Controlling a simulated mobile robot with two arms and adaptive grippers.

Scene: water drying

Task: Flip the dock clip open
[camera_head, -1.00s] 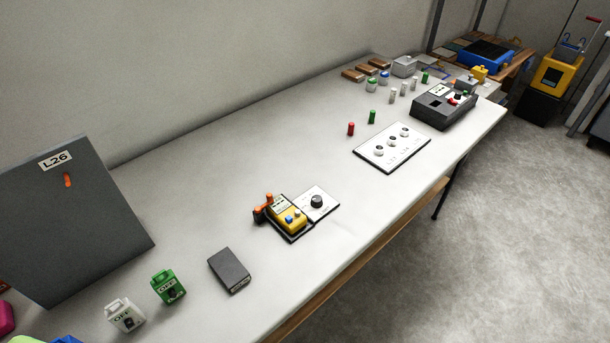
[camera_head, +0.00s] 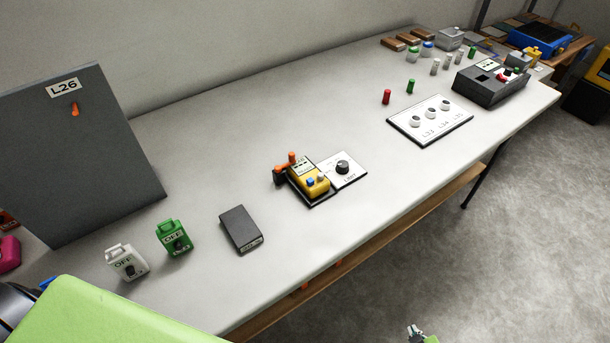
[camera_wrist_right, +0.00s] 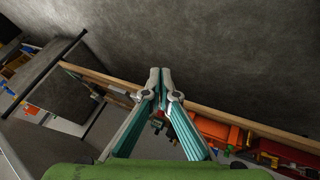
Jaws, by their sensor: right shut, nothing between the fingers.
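A yellow handheld device (camera_head: 312,182) sits in a dark dock on the table, beside a white panel with a black knob (camera_head: 342,167). An orange-and-black clip (camera_head: 286,165) is at the dock's left end; whether it is open or closed I cannot tell. My right gripper (camera_head: 415,333) shows only in part at the bottom edge of the head view, off the table's front side and well apart from the dock. In the right wrist view its fingers (camera_wrist_right: 160,75) are together and empty. My left gripper is not in view.
A grey L26 panel (camera_head: 75,150) stands further left. A three-knob panel (camera_head: 430,120) lies to the right. The table around the dock is largely clear.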

